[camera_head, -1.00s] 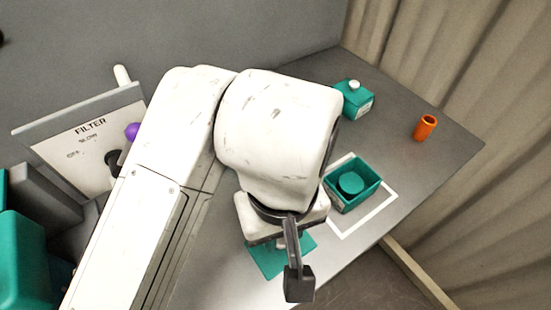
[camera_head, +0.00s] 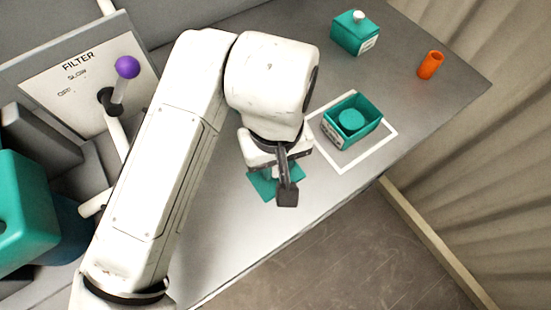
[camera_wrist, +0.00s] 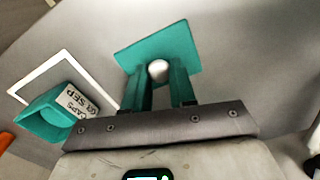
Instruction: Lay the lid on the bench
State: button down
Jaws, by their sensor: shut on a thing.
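The lid (camera_wrist: 170,42) is a flat teal square with a pale round knob (camera_wrist: 158,70). In the wrist view, my gripper (camera_wrist: 160,80) is shut on the knob, one finger on each side. In the head view, the lid (camera_head: 262,186) shows partly below my gripper, which hides much of it. The lid is over the grey bench (camera_head: 235,235), left of the open teal box; I cannot tell whether it touches the surface.
The open teal box (camera_head: 337,140), labelled in the wrist view (camera_wrist: 48,122), holds a round teal thing inside a white outline. A knobbed teal box (camera_head: 350,42) and orange cup (camera_head: 430,65) stand farther back. A FILTER panel (camera_head: 65,85) with a purple-knobbed lever (camera_head: 127,67) is left.

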aim_at(276, 168)
jog(key=c, duration=0.9)
grip_release()
notch_tip(276, 168, up, 12)
jog(key=shift+r+p, duration=0.1)
jog(key=shift+p, duration=0.55)
